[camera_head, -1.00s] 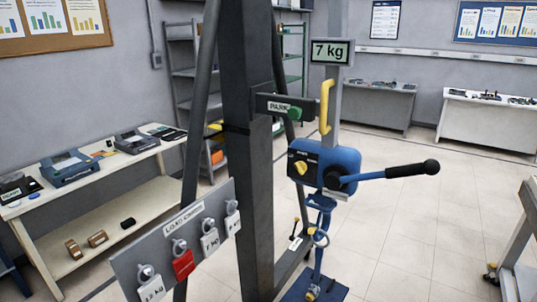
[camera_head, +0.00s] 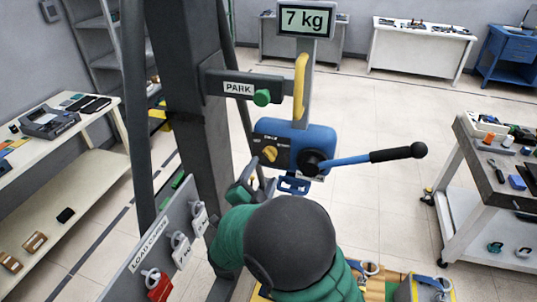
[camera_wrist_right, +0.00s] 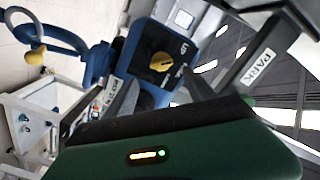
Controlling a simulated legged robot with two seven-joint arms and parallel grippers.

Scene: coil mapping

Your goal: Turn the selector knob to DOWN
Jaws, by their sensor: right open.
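The yellow selector knob (camera_head: 270,154) sits on the dark face plate of the blue hoist body (camera_head: 318,140). My right gripper (camera_head: 259,178) is just below and in front of the knob, partly hidden behind my own green and dark arm. In the right wrist view its two dark fingers (camera_wrist_right: 160,92) are spread open, with the knob beyond and between them, apparently untouched. My left gripper is not in view.
A blue lever with a black handle (camera_head: 398,152) sticks out right of the hoist. A PARK bracket with a green button (camera_head: 262,97) and a yellow handle (camera_head: 300,88) are above. A load-card board (camera_head: 165,245) stands at lower left. A cart (camera_head: 470,190) is at right.

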